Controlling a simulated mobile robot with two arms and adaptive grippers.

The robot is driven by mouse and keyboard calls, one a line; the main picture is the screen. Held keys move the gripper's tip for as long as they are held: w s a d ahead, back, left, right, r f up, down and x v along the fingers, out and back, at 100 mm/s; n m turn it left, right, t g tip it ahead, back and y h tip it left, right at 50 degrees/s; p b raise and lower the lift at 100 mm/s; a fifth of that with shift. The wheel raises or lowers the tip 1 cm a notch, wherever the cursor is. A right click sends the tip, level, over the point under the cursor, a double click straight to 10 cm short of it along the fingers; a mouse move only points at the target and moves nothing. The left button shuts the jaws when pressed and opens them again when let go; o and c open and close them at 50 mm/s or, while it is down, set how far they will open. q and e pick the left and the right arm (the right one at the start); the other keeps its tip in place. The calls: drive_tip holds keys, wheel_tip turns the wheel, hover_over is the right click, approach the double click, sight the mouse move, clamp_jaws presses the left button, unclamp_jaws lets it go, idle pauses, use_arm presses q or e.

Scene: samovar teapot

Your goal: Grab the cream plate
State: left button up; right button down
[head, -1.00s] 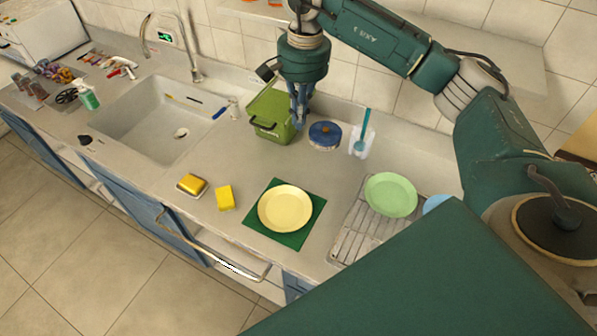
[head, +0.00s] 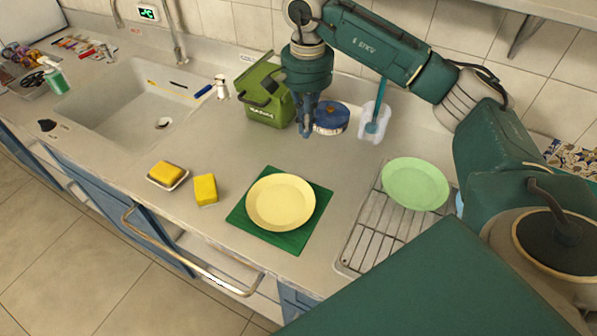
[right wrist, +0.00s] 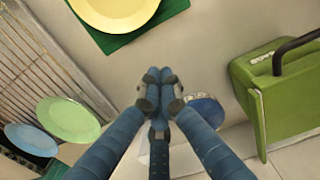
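The cream plate (head: 280,203) lies flat on a dark green square mat (head: 303,238) on the counter in the head view. Both also show at the top of the right wrist view, the plate (right wrist: 115,8) cut off by the frame edge. My right gripper (head: 306,133) hangs fingers down behind the plate, beside the green bin and the blue tin, apart from the plate. In the right wrist view its blue fingers (right wrist: 159,77) are drawn together with nothing seen between them. My left gripper is not in view.
A pale green plate (head: 415,184) stands on the wire drying rack (head: 380,235) to the right. A green bin (head: 266,105), a blue tin (head: 331,118) and a clear holder (head: 371,127) line the back. Yellow sponges (head: 205,190) lie left. Counter between gripper and plate is clear.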

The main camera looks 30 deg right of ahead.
sight(298, 176)
wheel_tip(298, 176, down, 10)
drive_tip(key=p, duration=0.2)
drive_tip(key=shift+s+p, duration=0.1)
drive_tip(key=shift+p, duration=0.2)
drive_tip(key=shift+s+a+r+p, duration=0.1)
drive_tip(key=shift+s+a+p, duration=0.25)
drive_tip(key=shift+a, duration=0.25)
drive_tip(key=shift+s+a+p, duration=0.2)
drive_tip(key=shift+a+p, duration=0.2)
drive_tip(key=shift+a, duration=0.15)
drive_tip(key=shift+s+a, duration=0.4)
drive_tip(key=shift+a, duration=0.2)
